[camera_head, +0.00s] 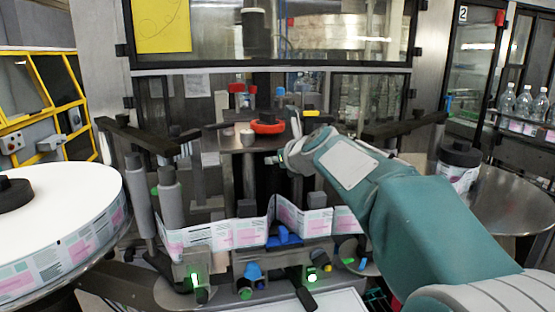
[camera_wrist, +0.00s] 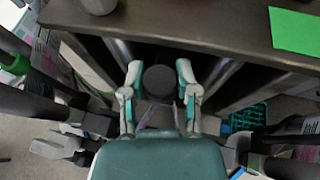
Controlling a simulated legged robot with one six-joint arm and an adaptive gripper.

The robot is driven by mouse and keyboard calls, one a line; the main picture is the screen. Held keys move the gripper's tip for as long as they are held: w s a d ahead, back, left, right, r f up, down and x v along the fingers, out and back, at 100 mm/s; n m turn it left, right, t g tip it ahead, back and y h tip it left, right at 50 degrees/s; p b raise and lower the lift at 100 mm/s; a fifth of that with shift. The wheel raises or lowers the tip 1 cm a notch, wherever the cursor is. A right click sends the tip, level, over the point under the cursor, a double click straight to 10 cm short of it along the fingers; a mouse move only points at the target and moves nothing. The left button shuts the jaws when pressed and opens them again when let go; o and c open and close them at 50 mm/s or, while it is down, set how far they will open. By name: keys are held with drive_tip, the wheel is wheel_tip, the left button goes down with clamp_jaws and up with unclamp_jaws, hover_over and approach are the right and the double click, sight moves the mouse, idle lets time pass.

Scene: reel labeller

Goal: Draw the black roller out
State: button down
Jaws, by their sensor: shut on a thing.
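The black roller (camera_wrist: 160,80) shows end-on as a dark round top in the wrist view, just below the edge of a dark metal plate. My gripper (camera_wrist: 158,77) has one finger on each side of the roller and is shut on it. In the head view my gripper (camera_head: 283,157) is in front of the machine, just under the front edge of the metal plate (camera_head: 225,142). There the roller is hard to make out against the dark parts, and its lower length is hidden in the wrist view.
A printed label web (camera_head: 245,232) runs below my gripper. Two grey rollers (camera_head: 169,196) stand at left, beside a large label reel (camera_head: 60,225). A red ring (camera_head: 268,127) lies on the plate. A round steel table (camera_head: 505,205) is at right.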

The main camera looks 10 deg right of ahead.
drive_tip(key=s, duration=0.5)
drive_tip(key=shift+s+f, duration=0.15)
drive_tip(key=shift+s, duration=0.05)
drive_tip(key=shift+c, duration=1.7)
unclamp_jaws()
drive_tip(key=shift+s, duration=0.1)
drive_tip(key=v, duration=1.2)
drive_tip(key=shift+a, duration=0.1)
